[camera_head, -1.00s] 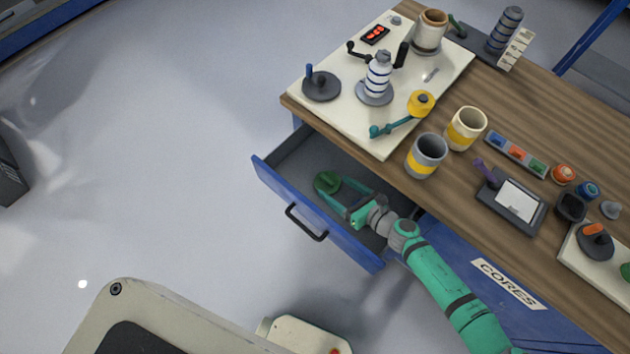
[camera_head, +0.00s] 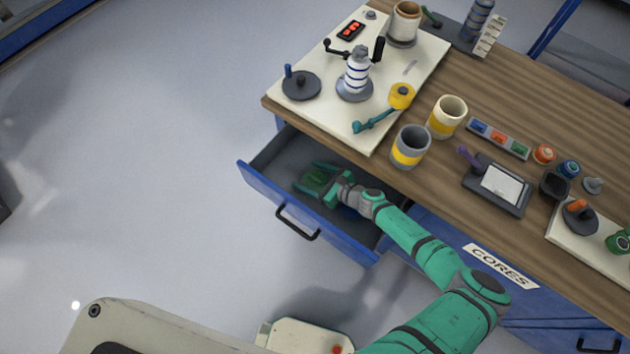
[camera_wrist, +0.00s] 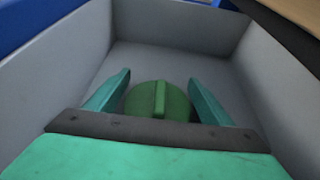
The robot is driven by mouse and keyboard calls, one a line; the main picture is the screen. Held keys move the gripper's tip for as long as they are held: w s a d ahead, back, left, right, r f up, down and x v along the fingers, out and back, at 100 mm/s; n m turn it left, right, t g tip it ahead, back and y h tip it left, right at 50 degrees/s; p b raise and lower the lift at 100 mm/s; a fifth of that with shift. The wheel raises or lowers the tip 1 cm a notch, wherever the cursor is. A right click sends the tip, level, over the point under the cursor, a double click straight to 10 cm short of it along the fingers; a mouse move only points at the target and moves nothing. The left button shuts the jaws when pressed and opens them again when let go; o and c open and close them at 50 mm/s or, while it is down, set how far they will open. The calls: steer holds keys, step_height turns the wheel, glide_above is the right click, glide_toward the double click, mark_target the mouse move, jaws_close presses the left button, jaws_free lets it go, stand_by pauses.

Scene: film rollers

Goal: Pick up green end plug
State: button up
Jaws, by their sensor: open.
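The green end plug (camera_wrist: 158,101) is a round disc with a raised bar across its top. It lies in the open blue drawer (camera_head: 290,222), and shows dark green in the head view (camera_head: 315,181). My gripper (camera_head: 309,179) is open and inside the drawer, with its teal fingers on either side of the plug. In the wrist view the plug sits between the two fingers (camera_wrist: 158,88), with a visible gap on each side. The plug's near edge is hidden behind the gripper body.
The drawer's grey walls (camera_wrist: 74,67) stand close on both sides. The wooden tabletop (camera_head: 520,110) overhangs the drawer's back, with a grey-yellow cup (camera_head: 410,147) and a cream-yellow cup (camera_head: 447,116) near its edge. Inside the drawer, the floor beyond the plug is bare.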

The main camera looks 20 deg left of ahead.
steer(key=shift+w+a+f, duration=0.15)
steer(key=shift+a, duration=0.2)
steer(key=c, duration=0.8)
steer(key=shift+c, duration=0.2)
